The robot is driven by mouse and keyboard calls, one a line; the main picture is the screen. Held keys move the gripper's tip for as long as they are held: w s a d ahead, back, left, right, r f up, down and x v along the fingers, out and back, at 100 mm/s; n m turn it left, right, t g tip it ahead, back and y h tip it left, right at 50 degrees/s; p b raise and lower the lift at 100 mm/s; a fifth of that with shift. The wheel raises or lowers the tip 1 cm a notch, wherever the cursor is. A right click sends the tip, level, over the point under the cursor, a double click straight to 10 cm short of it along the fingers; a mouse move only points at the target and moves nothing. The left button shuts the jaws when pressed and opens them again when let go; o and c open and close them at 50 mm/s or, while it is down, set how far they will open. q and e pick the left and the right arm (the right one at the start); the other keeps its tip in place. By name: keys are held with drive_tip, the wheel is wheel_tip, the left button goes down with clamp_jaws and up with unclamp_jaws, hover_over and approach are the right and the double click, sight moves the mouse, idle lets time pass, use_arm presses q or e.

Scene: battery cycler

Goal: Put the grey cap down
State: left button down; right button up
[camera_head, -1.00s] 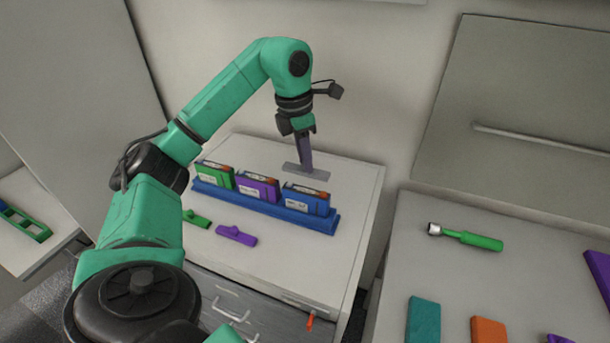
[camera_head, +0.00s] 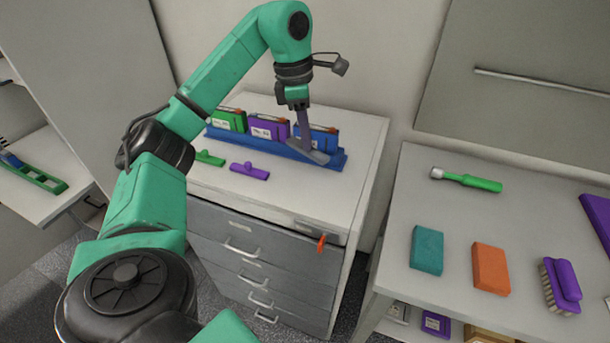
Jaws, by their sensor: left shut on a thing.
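My left gripper (camera_head: 304,138) points down over the cabinet top and is shut on the grey cap (camera_head: 318,157), a flat bar. The cap shows in front of the blue battery (camera_head: 326,138), by the right part of the blue rack (camera_head: 337,160). I cannot tell whether the cap touches the rack or hangs above it. A green cap (camera_head: 209,158) and a purple cap (camera_head: 250,171) lie on the cabinet top in front of the rack. My right gripper is not in view.
The rack also holds a green battery (camera_head: 229,119) and a purple battery (camera_head: 268,127). The cabinet top (camera_head: 290,195) is clear at front right. The right table holds a green-handled tool (camera_head: 467,180), a teal block (camera_head: 427,250), an orange block (camera_head: 491,268) and a purple brush (camera_head: 562,285).

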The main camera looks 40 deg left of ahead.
use_arm(q)
drive_tip(key=f, duration=0.2)
drive_tip(key=s+f, duration=0.1)
drive_tip(key=f, duration=0.2)
drive_tip(key=d+f, duration=0.1)
drive_tip(key=f, duration=0.1)
drive_tip(key=shift+s+f, duration=0.15)
drive_tip(key=shift+s, duration=0.15)
drive_tip(key=f, duration=0.3)
drive_tip(key=shift+w+a+p, duration=0.15)
drive_tip(key=shift+w+p, duration=0.05)
drive_tip(key=shift+p, duration=0.15)
drive_tip(key=shift+w+a+f, duration=0.1)
drive_tip(key=shift+w+f, duration=0.1)
drive_tip(key=shift+s, duration=0.15)
drive_tip(key=c, duration=1)
unclamp_jaws()
drive_tip(key=shift+o, duration=1.1)
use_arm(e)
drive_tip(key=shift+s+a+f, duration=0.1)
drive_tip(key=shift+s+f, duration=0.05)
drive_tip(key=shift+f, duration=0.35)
